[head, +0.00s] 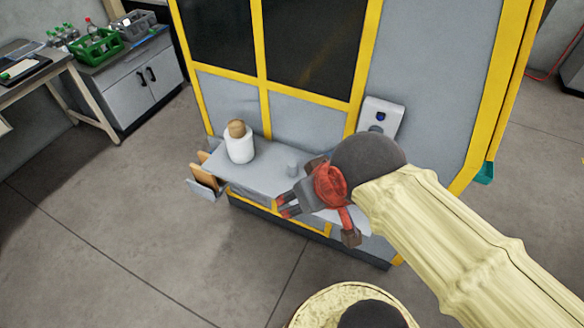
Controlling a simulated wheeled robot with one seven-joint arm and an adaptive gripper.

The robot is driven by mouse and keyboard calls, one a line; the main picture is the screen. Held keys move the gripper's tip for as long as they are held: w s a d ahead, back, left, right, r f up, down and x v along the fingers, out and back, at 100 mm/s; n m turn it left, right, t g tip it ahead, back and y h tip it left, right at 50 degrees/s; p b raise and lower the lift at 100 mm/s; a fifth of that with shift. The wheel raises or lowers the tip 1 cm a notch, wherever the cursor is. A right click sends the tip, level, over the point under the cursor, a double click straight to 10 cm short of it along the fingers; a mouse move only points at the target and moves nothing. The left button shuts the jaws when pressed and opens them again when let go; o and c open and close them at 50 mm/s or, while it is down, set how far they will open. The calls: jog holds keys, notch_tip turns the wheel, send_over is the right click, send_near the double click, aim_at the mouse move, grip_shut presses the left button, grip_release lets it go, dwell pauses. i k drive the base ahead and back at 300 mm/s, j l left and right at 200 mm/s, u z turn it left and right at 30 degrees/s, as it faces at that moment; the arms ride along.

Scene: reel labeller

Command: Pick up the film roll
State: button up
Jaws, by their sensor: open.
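The film roll (240,149) is a white cylinder with a brown core showing at its top. It stands upright on the grey shelf (265,182) at the front of the labelling machine, towards the shelf's left end. My gripper (315,201), red and dark grey, is to the right of the roll and nearer to me, over the right part of the shelf. It is open and apart from the roll. Its height above the shelf is hard to tell. My arm and gripper hide the shelf's right end.
Brown and grey panels (205,178) stick out at the shelf's left end. Floor at left is clear.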

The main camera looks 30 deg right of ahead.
aim_at(238, 136)
jog(key=i+j+z, duration=0.25)
jog(key=i+j, duration=0.2)
jog(key=i+j+z, duration=0.3)
jog(key=i+j, duration=0.25)
